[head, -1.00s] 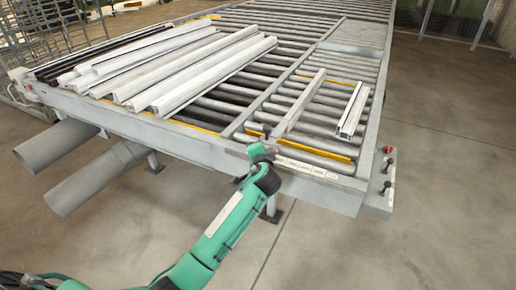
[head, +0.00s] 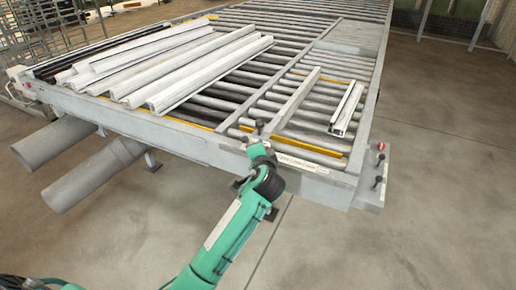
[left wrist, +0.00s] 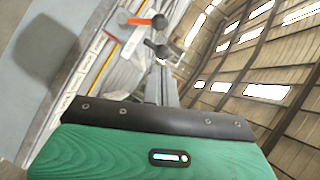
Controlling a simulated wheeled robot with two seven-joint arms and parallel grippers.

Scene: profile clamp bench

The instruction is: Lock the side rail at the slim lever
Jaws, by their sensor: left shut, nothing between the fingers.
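The side rail (head: 298,102) looks like the long grey bar lying over the rollers, its near end by the bench's front edge. My left gripper (head: 260,147) is at this front edge, just below a small dark knob (head: 259,125). The gripper is shut and holds nothing. In the left wrist view, two ball-ended levers stand beyond the gripper's dark edge: one with an orange part (left wrist: 136,20) and one grey lever (left wrist: 156,47). I cannot tell for certain which is the slim one. My right gripper is out of view.
A white profile (head: 346,110) lies on the rollers right of the rail. Several long white profiles (head: 165,65) lie at left. A control plate (head: 376,183) with a red button and black knobs sits at the right corner. Floor in front is clear.

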